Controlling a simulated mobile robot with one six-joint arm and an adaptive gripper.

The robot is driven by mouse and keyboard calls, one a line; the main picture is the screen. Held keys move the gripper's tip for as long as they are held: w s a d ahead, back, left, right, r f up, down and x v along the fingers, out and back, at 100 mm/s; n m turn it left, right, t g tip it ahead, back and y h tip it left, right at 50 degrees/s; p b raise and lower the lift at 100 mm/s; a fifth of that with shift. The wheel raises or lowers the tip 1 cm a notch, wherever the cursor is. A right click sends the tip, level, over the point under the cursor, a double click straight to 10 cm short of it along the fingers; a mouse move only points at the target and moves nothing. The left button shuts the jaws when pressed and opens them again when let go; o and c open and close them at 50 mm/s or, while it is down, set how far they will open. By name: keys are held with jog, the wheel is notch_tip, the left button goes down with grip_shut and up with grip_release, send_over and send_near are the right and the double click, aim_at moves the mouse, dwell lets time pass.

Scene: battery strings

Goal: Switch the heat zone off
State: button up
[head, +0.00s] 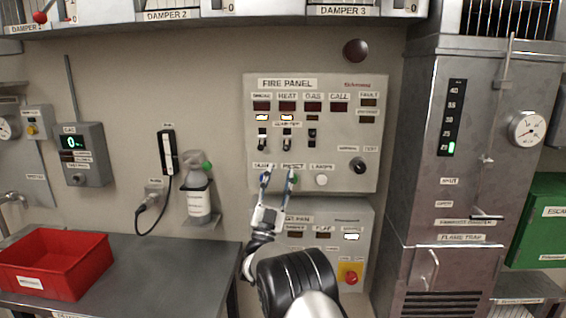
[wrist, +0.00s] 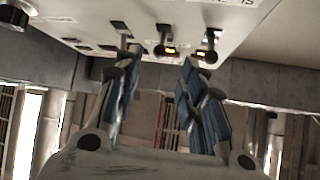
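The grey fire panel (head: 345,190) hangs on the wall with a row of three toggle switches under the SMOKE, HEAT and GAS labels. The heat switch (head: 287,140) is the middle one; a lit white window (head: 287,117) is above it. The smoke window is lit too; the gas one is dark. My gripper (head: 278,177) is open and empty, its blue-padded fingers apart, below the switches near the lower button row. In the wrist view, the heat switch (wrist: 165,48) appears between and beyond my fingertips (wrist: 160,62), apart from them. The lever's exact tilt is too small to tell.
The smoke switch (head: 262,139) and gas switch (head: 312,137) closely flank the heat switch. A black test knob (head: 358,165) is at the right. A second panel (head: 360,235) with a red button sits below. A steel cabinet (head: 450,150) stands right.

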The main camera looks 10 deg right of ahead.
jog(key=shift+v, duration=2.2)
notch_tip(320, 180, up, 8)
jog(key=w+n+y, duration=0.3)
jog(key=n+y, duration=0.3)
jog(key=y, duration=0.4)
jog(key=s+a+n+g+y, duration=0.3)
jog(key=s+g+y, duration=0.2)
jog(key=s, duration=0.2)
jog(key=s+f+n+g, duration=0.1)
jog(key=s+f+g, duration=0.3)
jog(key=s, duration=1.1)
jog(key=s+f+n+g, duration=0.1)
jog(key=s+f+g, duration=0.4)
jog(key=s, duration=0.9)
jog(key=s+f+n+g+y, duration=0.1)
jog(key=s+f+g, duration=0.3)
jog(key=s+f, duration=0.4)
jog(key=s, duration=0.7)
jog(key=shift+s+d+f, duration=0.3)
jog(key=shift+s+d, duration=0.05)
jog(key=shift+d, duration=0.05)
jog(key=shift+c, duration=0.6)
